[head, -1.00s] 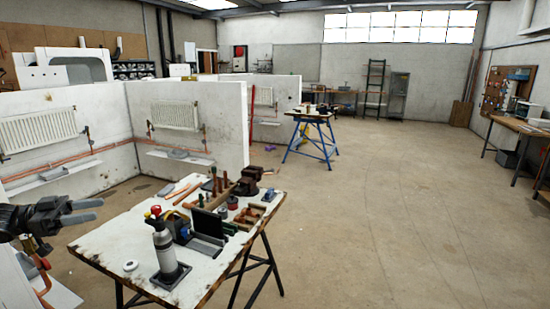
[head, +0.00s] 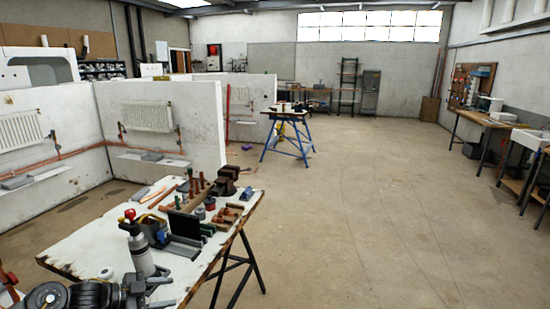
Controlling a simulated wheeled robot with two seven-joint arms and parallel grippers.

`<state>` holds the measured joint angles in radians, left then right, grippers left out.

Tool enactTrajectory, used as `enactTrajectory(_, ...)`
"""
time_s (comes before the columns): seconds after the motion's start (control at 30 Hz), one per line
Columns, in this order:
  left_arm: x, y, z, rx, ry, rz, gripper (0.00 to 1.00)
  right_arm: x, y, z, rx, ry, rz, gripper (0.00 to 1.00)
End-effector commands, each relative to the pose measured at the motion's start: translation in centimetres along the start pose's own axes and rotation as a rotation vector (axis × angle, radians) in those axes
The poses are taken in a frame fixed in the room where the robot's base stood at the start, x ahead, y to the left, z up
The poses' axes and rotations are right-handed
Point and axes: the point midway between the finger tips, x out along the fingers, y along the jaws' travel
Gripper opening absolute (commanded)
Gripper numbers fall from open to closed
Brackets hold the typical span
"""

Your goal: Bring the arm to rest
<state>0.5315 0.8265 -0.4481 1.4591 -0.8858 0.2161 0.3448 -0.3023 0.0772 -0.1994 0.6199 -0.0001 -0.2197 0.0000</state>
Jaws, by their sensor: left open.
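My left arm comes in at the bottom left corner of the head view. My left gripper (head: 168,291) is empty, with its two fingers apart and pointing right. It shows in front of the near edge of the white-topped workbench (head: 88,252), beside the foot of the grey torch bottle (head: 141,254). I cannot tell whether it touches the bench. My right gripper is not in view.
The bench carries a dark open case (head: 184,226), a vise (head: 228,178) and several hand tools. White partition walls with radiators (head: 147,117) stand at the left. A blue trestle stand (head: 287,136) is farther back. The floor (head: 370,210) at right is clear.

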Motion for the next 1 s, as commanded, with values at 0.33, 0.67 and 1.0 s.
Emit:
enactTrajectory(0.33,5.5,18.4,3.0,-0.23,-0.369,-0.376,0.49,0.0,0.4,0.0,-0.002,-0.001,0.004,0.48)
enactTrajectory(0.67,-2.8,29.4,4.8,-0.636,-0.721,-0.47,0.49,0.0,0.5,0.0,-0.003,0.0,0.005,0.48)
enactTrajectory(1.0,-8.7,37.1,4.2,-0.906,-0.921,-0.434,0.49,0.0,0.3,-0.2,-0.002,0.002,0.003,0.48)
